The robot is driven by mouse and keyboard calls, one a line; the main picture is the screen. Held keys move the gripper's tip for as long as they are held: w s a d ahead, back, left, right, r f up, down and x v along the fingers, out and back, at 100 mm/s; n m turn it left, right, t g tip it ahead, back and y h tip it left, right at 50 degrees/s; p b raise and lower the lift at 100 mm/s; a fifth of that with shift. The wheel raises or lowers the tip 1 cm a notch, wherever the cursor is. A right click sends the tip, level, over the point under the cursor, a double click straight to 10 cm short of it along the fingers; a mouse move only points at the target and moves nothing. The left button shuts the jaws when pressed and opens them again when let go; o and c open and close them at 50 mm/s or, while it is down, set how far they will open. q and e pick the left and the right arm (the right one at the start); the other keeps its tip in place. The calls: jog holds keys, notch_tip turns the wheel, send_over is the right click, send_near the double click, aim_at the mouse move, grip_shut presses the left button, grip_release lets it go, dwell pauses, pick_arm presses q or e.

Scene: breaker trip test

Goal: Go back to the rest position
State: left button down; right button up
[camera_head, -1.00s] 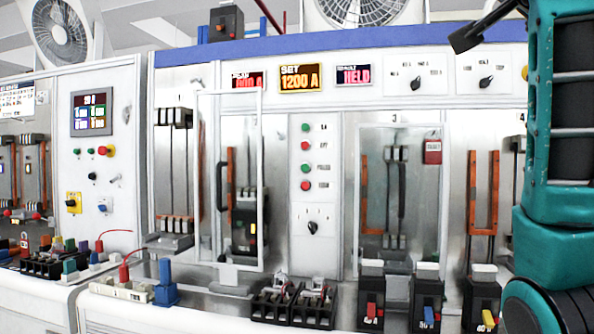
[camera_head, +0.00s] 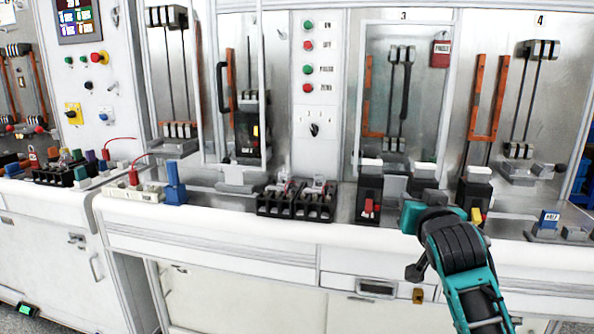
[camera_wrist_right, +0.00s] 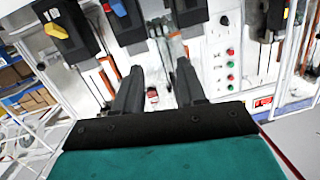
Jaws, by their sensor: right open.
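My right arm (camera_head: 465,265) enters the head view from the bottom right, in front of the counter. Its gripper is not clearly visible there. In the right wrist view my right gripper (camera_wrist_right: 158,68) has its two dark fingers apart, with nothing held between them. That view is turned over, with the breakers near the top and the button panel at the right. My left gripper is in neither view. A breaker with a red lever (camera_head: 370,207) stands left of my arm, and one with a yellow lever (camera_head: 476,215) stands just behind it. My arm partly hides the breaker between them.
The test bench (camera_head: 215,228) runs along the front. Black terminal blocks (camera_head: 295,200) and a blue clamp (camera_head: 174,185) sit on it. A framed door (camera_head: 446,100) marks bay 3. A button column (camera_head: 309,70) stands between the bays. Floor shows at the lower left.

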jog(key=s+a+f+n+g+y, duration=0.1)
jog(key=s+a+f+n+g, duration=0.1)
jog(key=s+f, duration=0.8)
jog(key=s+a+f+n+g+y, duration=0.1)
jog(key=s+f+n+y, duration=0.15)
jog(key=f, duration=1.25)
jog(key=s+a+f+g, duration=0.1)
jog(key=s+f, duration=0.4)
jog(key=s, duration=0.4)
jog(key=s+a+f+g, duration=0.1)
jog(key=s+f, duration=0.5)
jog(key=s, duration=0.3)
jog(key=shift+s+f+n+y, duration=0.25)
jog(key=shift+n+y, duration=0.1)
jog(key=shift+n, duration=0.1)
jog(key=shift+a, duration=0.1)
jog(key=shift+c, duration=0.3)
